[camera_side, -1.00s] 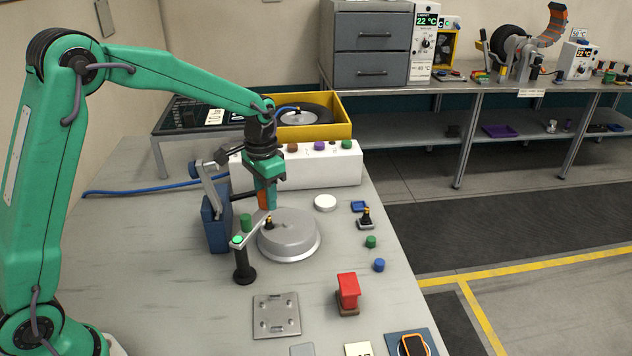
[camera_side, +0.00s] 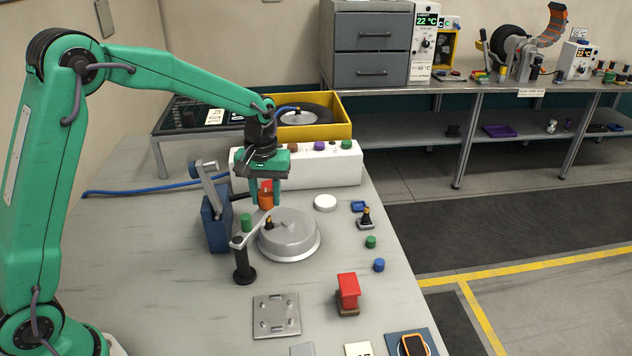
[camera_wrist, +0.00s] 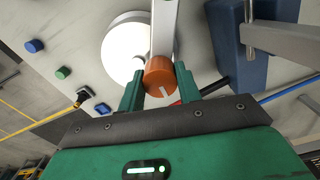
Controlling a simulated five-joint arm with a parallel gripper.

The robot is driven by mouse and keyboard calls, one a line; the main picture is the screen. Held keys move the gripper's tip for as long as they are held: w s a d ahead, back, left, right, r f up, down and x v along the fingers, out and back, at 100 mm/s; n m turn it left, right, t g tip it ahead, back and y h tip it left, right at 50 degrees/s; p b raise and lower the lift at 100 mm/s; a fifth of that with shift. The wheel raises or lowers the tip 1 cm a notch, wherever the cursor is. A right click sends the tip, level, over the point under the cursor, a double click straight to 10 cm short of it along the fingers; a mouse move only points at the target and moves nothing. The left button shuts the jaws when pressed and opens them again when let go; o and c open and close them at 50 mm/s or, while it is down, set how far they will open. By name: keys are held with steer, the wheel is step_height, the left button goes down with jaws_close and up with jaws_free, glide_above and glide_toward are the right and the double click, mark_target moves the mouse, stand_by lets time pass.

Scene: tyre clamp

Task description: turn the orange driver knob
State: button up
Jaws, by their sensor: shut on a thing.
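The orange driver knob (camera_side: 265,200) stands upright behind the grey round disc (camera_side: 289,233). In the wrist view the knob (camera_wrist: 159,76) shows its round orange top with a pale mark line. My gripper (camera_side: 266,197) points down over it, with one green finger on each side, and is shut on the knob. A grey bar (camera_side: 252,231) runs from a black post (camera_side: 243,262) over the edge of the disc toward the knob. A small red part (camera_side: 266,185) shows just above the knob between the fingers.
A blue block with a grey lever (camera_side: 215,219) stands close on the left. A white box with coloured buttons (camera_side: 318,166) is behind.

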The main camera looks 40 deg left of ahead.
mark_target(266, 192)
steer(key=shift+r+n, duration=0.1)
steer(key=shift+n, duration=0.3)
steer(key=o, duration=1)
steer(key=shift+r, duration=3.9)
